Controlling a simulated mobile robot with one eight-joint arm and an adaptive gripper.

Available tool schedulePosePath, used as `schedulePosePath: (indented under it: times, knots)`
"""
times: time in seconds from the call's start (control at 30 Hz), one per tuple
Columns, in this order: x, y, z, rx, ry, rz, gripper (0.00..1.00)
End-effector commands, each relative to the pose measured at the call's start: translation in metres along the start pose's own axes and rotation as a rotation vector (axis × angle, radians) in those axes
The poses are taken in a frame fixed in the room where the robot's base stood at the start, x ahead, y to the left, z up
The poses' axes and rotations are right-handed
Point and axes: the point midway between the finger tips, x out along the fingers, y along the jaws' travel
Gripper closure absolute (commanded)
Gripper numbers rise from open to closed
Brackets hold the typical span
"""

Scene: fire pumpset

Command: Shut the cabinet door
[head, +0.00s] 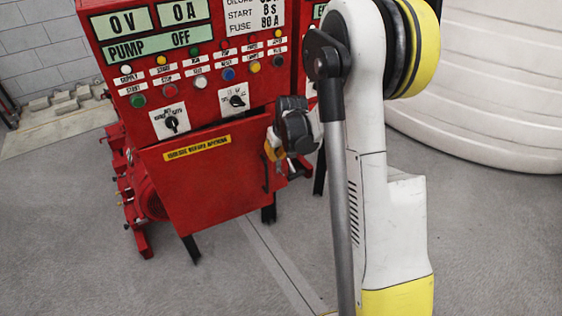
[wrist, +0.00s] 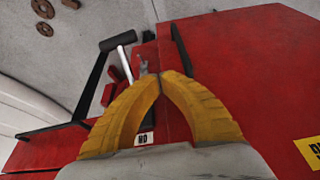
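The red cabinet door (head: 215,190) is on the front of the red pump cabinet (head: 100,30), below the switches. It appears to stand out from the cabinet at an angle; how wide the gap is I cannot tell. Its black handle (head: 266,173) is near its right edge. My gripper (head: 272,151) is by the door's upper right corner, just above the handle. In the wrist view, the yellow fingers of my gripper (wrist: 160,74) meet at the tips with nothing seen between them. The handle (wrist: 180,45) is just beside the right fingertip; contact is unclear. The door (wrist: 245,70) fills the right side.
A red pump part (head: 148,195) and frame stand left of the cabinet. A large white ribbed tank (head: 480,90) is at the right. Grey floor (head: 90,270) in front is clear. A grey block wall (head: 40,45) is behind.

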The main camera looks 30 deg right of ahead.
Motion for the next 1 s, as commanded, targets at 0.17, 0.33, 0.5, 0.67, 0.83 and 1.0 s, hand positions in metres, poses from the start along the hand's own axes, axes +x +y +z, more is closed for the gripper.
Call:
schedulePosePath:
  times: [0.17, 0.33, 0.5, 0.67, 0.83, 1.0]
  knots:
    - [0.003, 0.0, -0.008, 0.0, 0.0, 0.0, 1.0]
    - [0.003, 0.0, -0.009, 0.001, 0.0, 0.0, 1.0]
    - [0.003, 0.0, -0.01, -0.002, 0.0, -0.001, 1.0]
    - [0.01, 0.001, -0.027, -0.041, 0.0, -0.018, 1.0]
    - [0.015, 0.001, -0.04, -0.075, 0.0, -0.031, 1.0]
    - [0.015, 0.001, -0.039, -0.074, 0.0, -0.03, 1.0]
